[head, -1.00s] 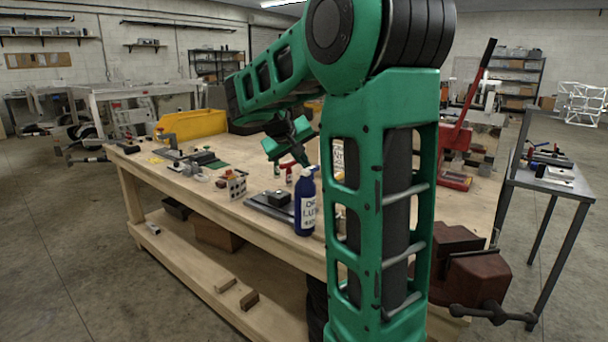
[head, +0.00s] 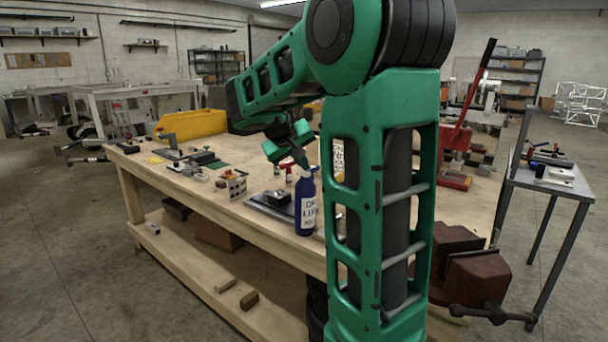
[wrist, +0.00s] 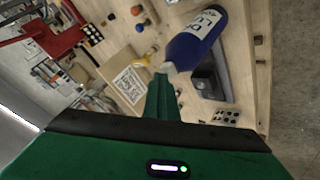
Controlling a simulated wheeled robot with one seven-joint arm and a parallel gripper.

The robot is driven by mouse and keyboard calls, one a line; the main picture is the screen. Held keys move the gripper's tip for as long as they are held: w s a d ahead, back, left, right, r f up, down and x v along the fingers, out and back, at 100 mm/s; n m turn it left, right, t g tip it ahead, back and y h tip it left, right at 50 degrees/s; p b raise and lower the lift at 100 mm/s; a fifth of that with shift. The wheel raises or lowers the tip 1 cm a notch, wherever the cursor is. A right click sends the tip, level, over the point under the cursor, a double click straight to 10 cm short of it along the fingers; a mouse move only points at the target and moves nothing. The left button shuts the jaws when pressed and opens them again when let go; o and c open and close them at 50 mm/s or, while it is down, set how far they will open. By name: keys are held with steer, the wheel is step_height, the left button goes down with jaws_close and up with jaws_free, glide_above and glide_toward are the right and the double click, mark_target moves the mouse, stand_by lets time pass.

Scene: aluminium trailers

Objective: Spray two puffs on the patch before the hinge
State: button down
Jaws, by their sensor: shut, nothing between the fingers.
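A blue spray bottle (head: 306,208) with a white label stands upright near the front edge of the workbench; it also shows in the wrist view (wrist: 190,45). My gripper (head: 302,161) is at the top of the bottle, its fingers shut with nothing between them. In the wrist view the fingertips (wrist: 162,80) are by the bottle's pale top; I cannot tell whether they touch it. A dark flat plate with a black block (head: 279,197) lies left of the bottle. I cannot make out the hinge or its patch clearly.
A yellow bin (head: 190,124) stands at the bench's far left. A small holder with holes (head: 234,186) is left of the plate. A red lever tool (head: 462,135) and a vise (head: 470,270) are at the right. A printed card (wrist: 128,85) lies near my fingers.

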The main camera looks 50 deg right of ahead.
mark_target(303, 177)
steer(key=shift+r, duration=0.35)
step_height(303, 177, up, 6)
stand_by(0.8)
stand_by(2.4)
